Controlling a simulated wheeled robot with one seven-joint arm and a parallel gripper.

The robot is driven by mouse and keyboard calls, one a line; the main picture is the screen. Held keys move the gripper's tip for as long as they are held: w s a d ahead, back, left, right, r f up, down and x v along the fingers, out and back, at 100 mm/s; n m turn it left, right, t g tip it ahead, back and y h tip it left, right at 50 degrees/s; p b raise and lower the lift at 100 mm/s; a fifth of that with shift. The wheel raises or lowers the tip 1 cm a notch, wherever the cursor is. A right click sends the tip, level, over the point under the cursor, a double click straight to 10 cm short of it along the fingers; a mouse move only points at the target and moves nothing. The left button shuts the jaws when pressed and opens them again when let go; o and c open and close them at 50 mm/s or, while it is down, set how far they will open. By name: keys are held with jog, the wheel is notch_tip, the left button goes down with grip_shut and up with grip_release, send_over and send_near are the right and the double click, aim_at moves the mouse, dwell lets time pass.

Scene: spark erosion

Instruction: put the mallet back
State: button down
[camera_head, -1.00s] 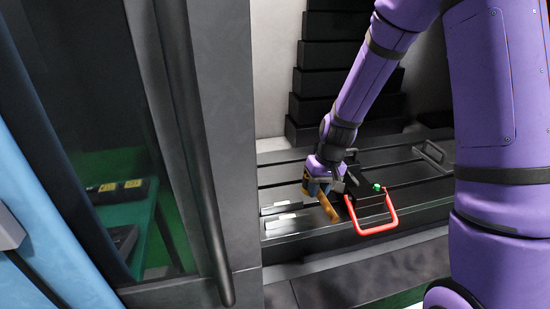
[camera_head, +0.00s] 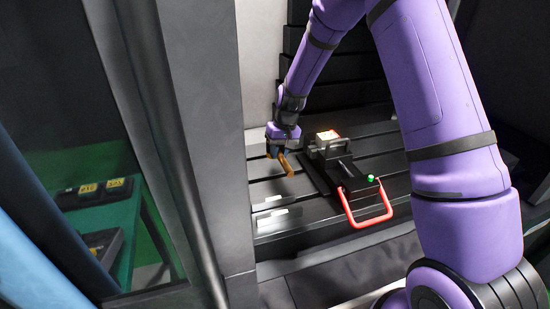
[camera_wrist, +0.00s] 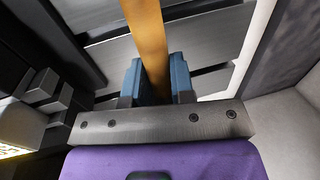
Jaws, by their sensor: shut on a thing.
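My gripper (camera_head: 279,154) hangs over the slotted machine table, to the left of the dark vise. It is shut on the mallet (camera_head: 287,166), whose orange-brown handle shows below the fingers. In the wrist view the handle (camera_wrist: 147,40) runs from between the blue fingertips (camera_wrist: 155,80) up out of the top edge. The mallet's head cannot be made out in either view. Whether the mallet touches the table is not clear.
The vise (camera_head: 335,172), with a red handle (camera_head: 368,222), a green knob (camera_head: 371,178) and a bright-topped block in its jaws, stands right of my gripper. A dark door frame (camera_head: 200,150) stands at left. Green shelving (camera_head: 105,225) holding dark cases lies behind the glass.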

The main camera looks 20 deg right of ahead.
jog(key=shift+w+a+f, duration=0.1)
jog(key=shift+w+a, duration=0.05)
jog(key=shift+w, duration=0.45)
jog(key=shift+w+a, duration=0.15)
jog(key=shift+w, duration=0.4)
jog(key=shift+f, duration=1.7)
jog(key=shift+f, duration=0.1)
jog(key=c, duration=1)
grip_release()
jog(key=shift+s, duration=0.1)
